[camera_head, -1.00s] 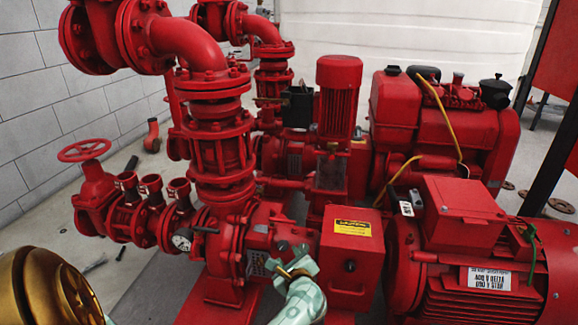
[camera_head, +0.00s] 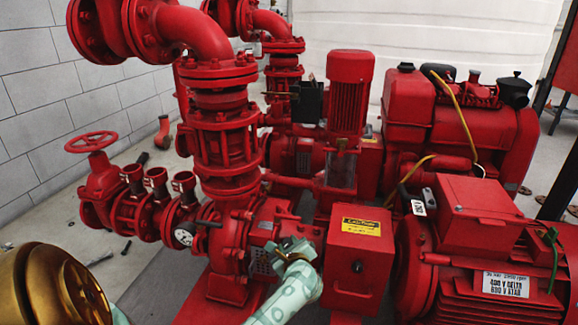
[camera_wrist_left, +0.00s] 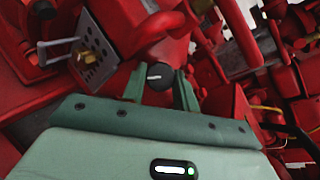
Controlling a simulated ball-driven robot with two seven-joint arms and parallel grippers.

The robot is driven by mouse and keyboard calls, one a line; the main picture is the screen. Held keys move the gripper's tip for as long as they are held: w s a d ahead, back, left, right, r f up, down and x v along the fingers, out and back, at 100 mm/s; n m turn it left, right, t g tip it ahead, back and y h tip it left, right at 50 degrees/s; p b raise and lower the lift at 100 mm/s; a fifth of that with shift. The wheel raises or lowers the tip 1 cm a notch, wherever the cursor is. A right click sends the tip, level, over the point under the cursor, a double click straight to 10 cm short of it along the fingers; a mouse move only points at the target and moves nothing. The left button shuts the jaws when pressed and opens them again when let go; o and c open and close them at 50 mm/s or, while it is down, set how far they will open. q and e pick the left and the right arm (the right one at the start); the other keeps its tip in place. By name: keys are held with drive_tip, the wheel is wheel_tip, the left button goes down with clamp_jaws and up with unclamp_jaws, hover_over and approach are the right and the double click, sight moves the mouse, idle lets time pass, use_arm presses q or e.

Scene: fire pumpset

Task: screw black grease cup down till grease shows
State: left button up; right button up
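The black grease cup (camera_wrist_left: 160,75) shows in the left wrist view as a small dark round cap with a pale mark, between the fingertips of my left gripper (camera_wrist_left: 160,83). The two green fingers stand apart, one on each side of the cap. I cannot tell whether they press on it. In the head view my left gripper (camera_head: 292,250) is at the red pump's bearing housing, beside the control box, and hides the cup there. No grease can be made out. My right gripper is not in view.
A red box with a yellow label (camera_head: 357,250) stands close right of the gripper. A large red motor (camera_head: 480,240) is further right. A grey vented plate (camera_wrist_left: 92,58) with a brass fitting lies left of the fingers. Red valves and pipes (camera_head: 225,150) rise behind.

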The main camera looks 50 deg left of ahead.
use_arm(q)
drive_tip(key=m+t, duration=0.2)
drive_tip(key=m, duration=0.2)
drive_tip(key=shift+s+f+h+p, duration=0.1)
drive_tip(key=shift+s+h+p, duration=0.05)
drive_tip(key=shift+h+p, duration=0.15)
drive_tip(key=m+t+h, duration=0.1)
drive_tip(key=m+t, duration=0.1)
drive_tip(key=m, duration=0.2)
drive_tip(key=shift+p, duration=0.4)
drive_tip(key=shift+s+f+m+t+h+p, duration=0.1)
drive_tip(key=shift+m+t+h+p, duration=0.4)
drive_tip(key=shift+m, duration=0.7)
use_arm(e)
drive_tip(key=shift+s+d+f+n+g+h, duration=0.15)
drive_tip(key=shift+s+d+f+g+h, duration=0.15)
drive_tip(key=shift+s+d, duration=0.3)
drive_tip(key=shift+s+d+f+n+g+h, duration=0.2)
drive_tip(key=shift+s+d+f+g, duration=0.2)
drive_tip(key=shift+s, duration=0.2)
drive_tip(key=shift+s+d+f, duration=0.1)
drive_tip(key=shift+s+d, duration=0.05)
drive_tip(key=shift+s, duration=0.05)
use_arm(q)
drive_tip(key=o, duration=0.7)
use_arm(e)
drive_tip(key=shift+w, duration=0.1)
